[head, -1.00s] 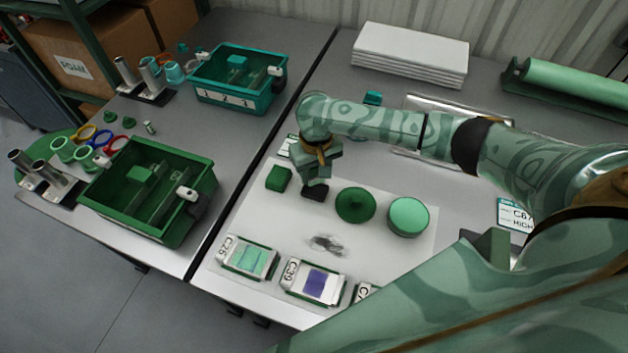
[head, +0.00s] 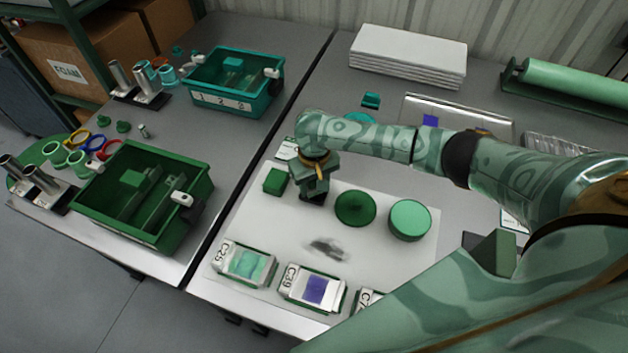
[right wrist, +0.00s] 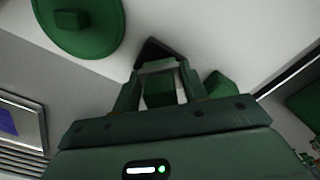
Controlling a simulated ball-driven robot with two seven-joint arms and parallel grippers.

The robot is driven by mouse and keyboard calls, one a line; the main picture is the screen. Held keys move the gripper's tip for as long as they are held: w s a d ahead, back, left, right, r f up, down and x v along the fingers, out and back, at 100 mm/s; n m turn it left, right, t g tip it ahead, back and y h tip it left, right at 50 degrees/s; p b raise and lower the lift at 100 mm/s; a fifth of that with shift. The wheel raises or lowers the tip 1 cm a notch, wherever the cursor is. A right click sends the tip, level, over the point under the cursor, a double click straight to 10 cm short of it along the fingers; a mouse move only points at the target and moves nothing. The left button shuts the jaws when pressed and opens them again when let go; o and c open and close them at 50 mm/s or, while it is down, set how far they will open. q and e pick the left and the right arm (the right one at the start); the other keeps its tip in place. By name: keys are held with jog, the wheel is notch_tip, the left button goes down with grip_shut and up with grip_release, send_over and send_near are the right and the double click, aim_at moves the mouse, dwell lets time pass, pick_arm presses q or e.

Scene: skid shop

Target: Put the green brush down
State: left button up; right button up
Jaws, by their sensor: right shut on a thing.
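My right gripper (head: 314,190) points down over the white sheet (head: 285,222). It is shut on the green brush, whose green handle (right wrist: 158,90) shows between the fingers in the right wrist view. The brush's dark lower part (head: 314,199) shows just below the fingers in the head view, at or close to the sheet. I cannot tell whether it touches. A green block (head: 275,180) is just left of the gripper, and a dark green round lid with a knob (head: 355,208) is to its right. My left gripper is not in view.
A light green round pad (head: 410,220) lies right of the lid. A dark smudge (head: 325,248) marks the sheet. Labelled sample cards (head: 313,288) line the front edge. Green (head: 160,235) and teal (head: 255,100) bins stand on the left table. The sheet between gripper and cards is mostly clear.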

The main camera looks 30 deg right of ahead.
jog(key=o, duration=0.9)
jog(key=shift+r, duration=0.3)
notch_tip(320, 180, up, 13)
jog(key=p, duration=0.6)
jog(key=shift+f, duration=0.2)
jog(key=shift+s+a+f, duration=0.1)
jog(key=shift+a, duration=0.05)
